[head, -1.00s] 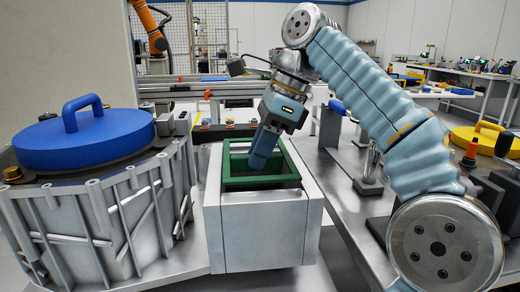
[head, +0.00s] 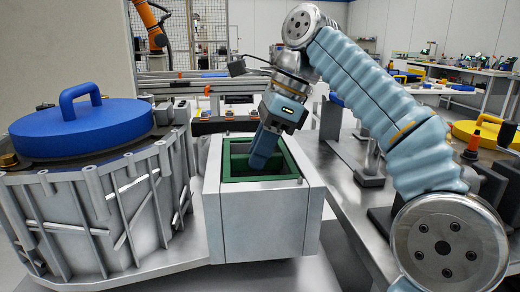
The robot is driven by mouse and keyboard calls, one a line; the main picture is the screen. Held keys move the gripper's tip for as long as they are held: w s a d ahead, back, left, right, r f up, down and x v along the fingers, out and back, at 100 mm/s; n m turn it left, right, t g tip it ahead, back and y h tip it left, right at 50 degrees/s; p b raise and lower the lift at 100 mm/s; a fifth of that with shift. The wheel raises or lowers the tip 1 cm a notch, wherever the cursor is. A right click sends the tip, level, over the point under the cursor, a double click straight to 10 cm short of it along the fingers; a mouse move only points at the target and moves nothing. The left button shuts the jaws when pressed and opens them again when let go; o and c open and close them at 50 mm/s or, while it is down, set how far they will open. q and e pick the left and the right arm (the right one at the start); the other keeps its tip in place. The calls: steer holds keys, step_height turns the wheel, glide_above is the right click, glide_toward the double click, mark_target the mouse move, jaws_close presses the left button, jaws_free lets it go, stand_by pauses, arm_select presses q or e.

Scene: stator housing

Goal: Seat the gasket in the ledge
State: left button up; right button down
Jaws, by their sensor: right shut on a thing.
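The green rectangular gasket (head: 240,179) lies inside the top opening of the white box-shaped housing part (head: 258,220). It looks level and at or slightly below the rim. The ledge itself is hidden under the gasket and my gripper. I cannot tell whether the gasket touches the ledge all around. My left gripper is out of view.
A ribbed grey housing (head: 110,205) with a blue handled lid (head: 82,127) stands close on the left. A yellow handled lid (head: 484,134) is on the bench at the right. Metal fixtures (head: 368,165) stand on the right-hand table. My right arm spans the right side.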

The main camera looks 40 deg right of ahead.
stand_by(0.3)
steer(key=c, duration=0.7)
jaws_free()
steer(key=shift+r, duration=0.15)
steer(key=shift+p+v, duration=2)
steer(key=shift+p, duration=0.35)
steer(key=shift+r, duration=0.1)
